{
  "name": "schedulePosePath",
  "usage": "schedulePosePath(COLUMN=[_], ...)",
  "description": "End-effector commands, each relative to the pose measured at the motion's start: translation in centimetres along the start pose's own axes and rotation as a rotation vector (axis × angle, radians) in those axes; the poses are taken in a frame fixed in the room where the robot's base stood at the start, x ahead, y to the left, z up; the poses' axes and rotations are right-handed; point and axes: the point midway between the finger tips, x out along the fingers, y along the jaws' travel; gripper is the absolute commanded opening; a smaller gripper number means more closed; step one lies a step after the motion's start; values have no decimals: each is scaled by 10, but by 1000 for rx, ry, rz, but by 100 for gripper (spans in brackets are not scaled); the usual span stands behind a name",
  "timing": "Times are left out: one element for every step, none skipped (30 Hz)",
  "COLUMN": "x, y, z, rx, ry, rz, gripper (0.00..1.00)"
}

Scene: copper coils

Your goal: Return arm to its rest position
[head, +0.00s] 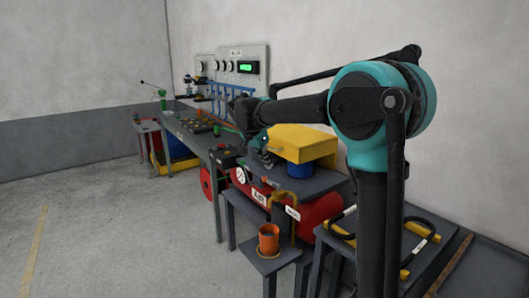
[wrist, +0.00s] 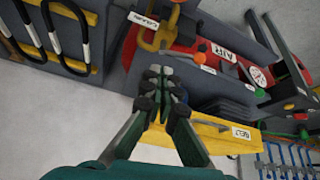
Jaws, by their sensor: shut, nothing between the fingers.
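My gripper (wrist: 160,78) is shut and empty in the wrist view, its dark fingertips together at the middle of the picture. In the head view my teal and black arm (head: 375,115) rises at the right and stretches left over the benches. Its far end hangs beside a yellow box (head: 300,143) on a grey stand. The gripper's fingertips are hard to make out there. In the wrist view the yellow box (wrist: 215,132) lies behind and right of the fingers. I cannot tell whether they touch it.
A red air tank (head: 318,213) lies under the stand. An orange cup (head: 268,240) stands on a low stool. Black handles on yellow bars (head: 405,250) lie at the right. A control panel (head: 240,66) is on the wall. The floor (head: 110,220) at left is clear.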

Motion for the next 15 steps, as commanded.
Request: schedulePosePath(x=[15,25,38,47,57,69,77,85,96,104,112,121,128,134,142], y=[26,41,62,79,95,117,133,148,169,185,200,220,235,249,267], z=[1,3,7,12,16,24,30,37,47,56,65,78,88,99,113], rx=[-31,-59,-98,-129,-159,-199,-228,-256,-295,-322,-350,-387,-414,-440,-473], ry=[-21,-35,-54,-68,-81,-96,-107,-117,-126,-133,-139,-143,-145,-146,-145], rz=[-5,-11,-23,-33,-44,-61,-74,-88,-109,-123,-140,-162,-178,-196,-218], gripper=[0,0,0,0,0,0,0,0,0,0,0,0,0,0,0])
